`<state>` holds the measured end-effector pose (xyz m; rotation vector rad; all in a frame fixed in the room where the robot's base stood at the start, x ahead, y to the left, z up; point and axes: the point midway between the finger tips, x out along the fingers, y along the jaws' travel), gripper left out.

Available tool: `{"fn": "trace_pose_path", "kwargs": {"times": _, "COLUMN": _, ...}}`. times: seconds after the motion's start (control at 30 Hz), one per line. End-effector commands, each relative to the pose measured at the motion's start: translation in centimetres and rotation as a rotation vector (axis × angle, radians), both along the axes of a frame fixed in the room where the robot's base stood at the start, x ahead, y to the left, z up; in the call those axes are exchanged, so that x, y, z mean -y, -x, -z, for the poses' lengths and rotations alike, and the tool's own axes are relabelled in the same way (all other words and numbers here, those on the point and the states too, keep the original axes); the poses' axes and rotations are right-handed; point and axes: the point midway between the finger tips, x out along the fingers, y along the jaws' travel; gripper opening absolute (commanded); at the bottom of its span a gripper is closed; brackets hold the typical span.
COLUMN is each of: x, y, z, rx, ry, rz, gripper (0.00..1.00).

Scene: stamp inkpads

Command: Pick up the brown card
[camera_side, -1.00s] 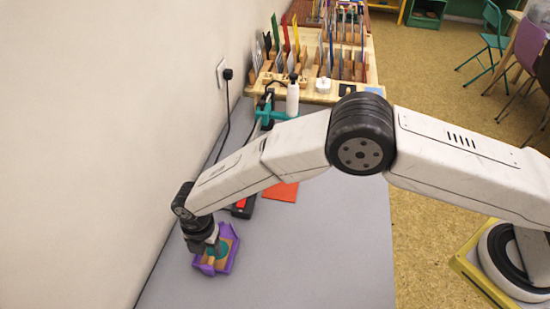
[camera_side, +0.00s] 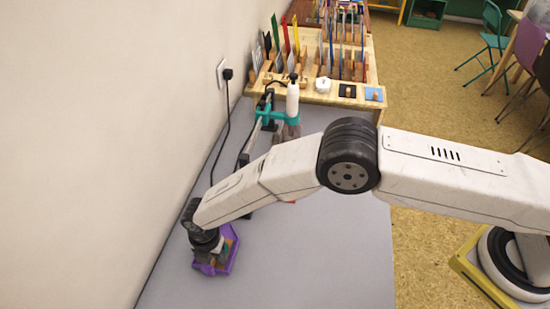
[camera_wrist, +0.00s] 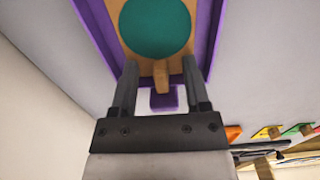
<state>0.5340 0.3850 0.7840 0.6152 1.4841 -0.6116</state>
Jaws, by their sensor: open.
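The brown card (camera_wrist: 112,45) bears a large teal disc (camera_wrist: 155,27) and lies in a purple holder (camera_wrist: 216,20). In the side view the purple holder (camera_side: 234,262) sits on the grey table at the lower left, with the card largely hidden by my gripper (camera_side: 212,262). In the wrist view my gripper (camera_wrist: 160,70) is open, its fingers on either side of the card's narrow brown tab (camera_wrist: 161,76). The fingers look apart from the tab. Whether they touch the card is hard to tell.
A wooden rack (camera_side: 318,92) with several upright cards stands at the far end. A teal clamp-like stand (camera_side: 283,116) with a white bottle (camera_side: 292,97) is nearer. The wall (camera_side: 80,150) is close on the left. The table (camera_side: 330,260) right of the holder is clear.

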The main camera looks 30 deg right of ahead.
Motion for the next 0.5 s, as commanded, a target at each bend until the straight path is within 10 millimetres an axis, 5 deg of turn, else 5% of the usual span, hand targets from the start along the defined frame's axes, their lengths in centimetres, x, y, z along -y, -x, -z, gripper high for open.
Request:
{"fn": "trace_pose_path", "kwargs": {"times": 0.27, "x": 0.0, "y": 0.0, "z": -0.04, "rx": 0.0, "ry": 0.0, "rz": 0.0, "gripper": 0.6}}
{"fn": "trace_pose_path", "kwargs": {"times": 0.47, "x": 0.0, "y": 0.0, "z": -0.05, "rx": 0.0, "ry": 0.0, "rz": 0.0, "gripper": 0.03}}
{"fn": "trace_pose_path", "kwargs": {"times": 0.5, "x": 0.0, "y": 0.0, "z": -0.05, "rx": 0.0, "ry": 0.0, "rz": 0.0, "gripper": 0.0}}
